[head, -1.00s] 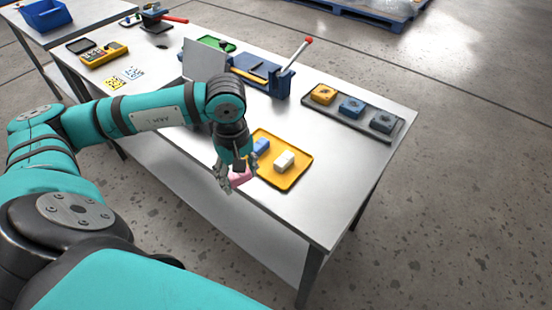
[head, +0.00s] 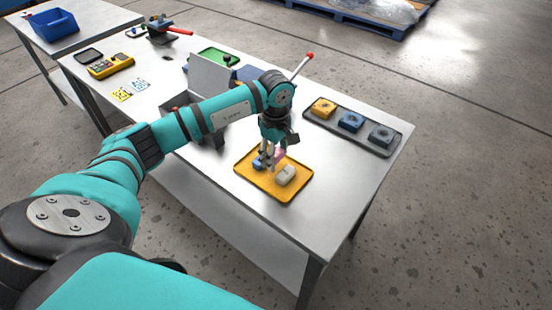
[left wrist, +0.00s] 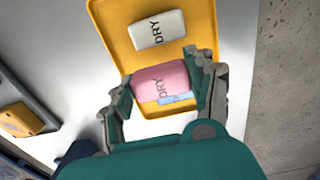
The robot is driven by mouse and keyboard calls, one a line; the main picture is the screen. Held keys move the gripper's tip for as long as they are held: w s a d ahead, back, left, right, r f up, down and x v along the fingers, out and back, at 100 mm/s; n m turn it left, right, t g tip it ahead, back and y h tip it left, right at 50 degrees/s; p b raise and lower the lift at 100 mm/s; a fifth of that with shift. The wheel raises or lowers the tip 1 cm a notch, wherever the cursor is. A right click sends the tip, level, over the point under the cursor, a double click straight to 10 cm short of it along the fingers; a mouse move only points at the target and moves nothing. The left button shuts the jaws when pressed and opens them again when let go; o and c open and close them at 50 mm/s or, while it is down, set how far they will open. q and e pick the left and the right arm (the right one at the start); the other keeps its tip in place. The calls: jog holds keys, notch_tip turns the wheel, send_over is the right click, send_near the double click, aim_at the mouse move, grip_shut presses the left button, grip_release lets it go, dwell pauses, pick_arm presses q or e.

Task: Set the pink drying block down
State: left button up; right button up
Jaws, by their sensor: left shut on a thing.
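The pink drying block (left wrist: 160,82) is between the fingers of my left gripper (left wrist: 160,90), which is shut on it. In the head view the pink block (head: 279,154) shows beside the fingers of my left gripper (head: 270,160), over the yellow tray (head: 262,185). I cannot tell whether it touches the tray. A white block (head: 285,176) marked DRY lies on the tray; it also shows in the left wrist view (left wrist: 157,30). A blue block (head: 258,164) is partly hidden by the fingers and, in the wrist view, by the pink block. My right gripper is out of view.
A dark tray (head: 347,139) with yellow, blue and grey valve-like blocks stands at the right. A red-tipped lever (head: 303,64) rises behind my left arm. A yellow device (head: 110,66) lies at the far left. Bare table lies in front of the yellow tray.

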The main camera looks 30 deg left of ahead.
aim_at(276, 154)
pick_arm(q)
notch_tip(276, 154, down, 3)
jog(key=shift+f+p, duration=0.15)
jog(key=shift+p, duration=0.65)
jog(key=shift+f, duration=0.3)
jog(key=o, duration=1)
jog(key=shift+o, duration=0.2)
jog(key=shift+r, duration=0.1)
jog(key=shift+r, duration=0.2)
jog(key=shift+w+r+b, duration=0.1)
jog(key=shift+r+b, duration=0.25)
jog(key=shift+r, duration=0.05)
notch_tip(276, 154, up, 10)
jog(key=shift+f+b, duration=0.2)
jog(key=shift+b, duration=1.05)
jog(key=shift+r, duration=0.7)
